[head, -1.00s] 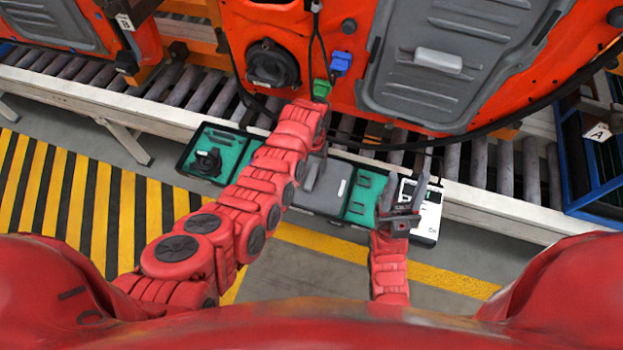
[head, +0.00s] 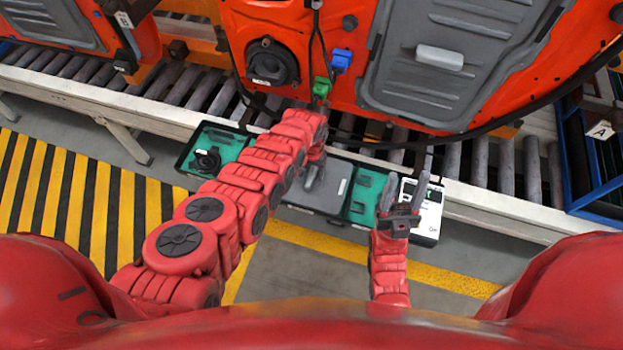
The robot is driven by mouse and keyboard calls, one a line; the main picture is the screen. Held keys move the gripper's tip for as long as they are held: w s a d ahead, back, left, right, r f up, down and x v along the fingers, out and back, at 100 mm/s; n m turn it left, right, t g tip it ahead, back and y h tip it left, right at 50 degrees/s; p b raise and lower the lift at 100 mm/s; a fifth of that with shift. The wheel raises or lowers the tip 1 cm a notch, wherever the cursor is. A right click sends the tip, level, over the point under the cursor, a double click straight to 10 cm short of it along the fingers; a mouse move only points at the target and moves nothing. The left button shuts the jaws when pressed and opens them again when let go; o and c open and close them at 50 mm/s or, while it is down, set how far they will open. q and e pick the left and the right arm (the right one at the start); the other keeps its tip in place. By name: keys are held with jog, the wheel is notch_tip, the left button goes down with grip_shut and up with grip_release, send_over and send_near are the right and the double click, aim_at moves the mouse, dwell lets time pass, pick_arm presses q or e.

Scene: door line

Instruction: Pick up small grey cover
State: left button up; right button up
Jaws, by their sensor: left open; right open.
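The small grey cover (head: 334,192) is a flat dark grey panel with a small light label. It lies in the middle of a long tray on the near side of the conveyor, between green sections. My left gripper (head: 313,178) points down over the cover's left part, open; I cannot tell whether its fingers touch the cover. My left forearm hides the tray just left of the cover. My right gripper (head: 405,192) is open and empty, in front of the tray's right end and a white device.
The tray's green left section (head: 222,142) holds a black round part; its green right section (head: 365,197) holds small parts. The white device (head: 428,215) stands at the right end. An orange door (head: 300,30) with cables hangs above the roller conveyor (head: 490,165). A blue rack (head: 590,165) is right.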

pick_arm(q)
jog(key=shift+f, duration=0.25)
dwell(0.4)
grip_shut()
dwell(1.3)
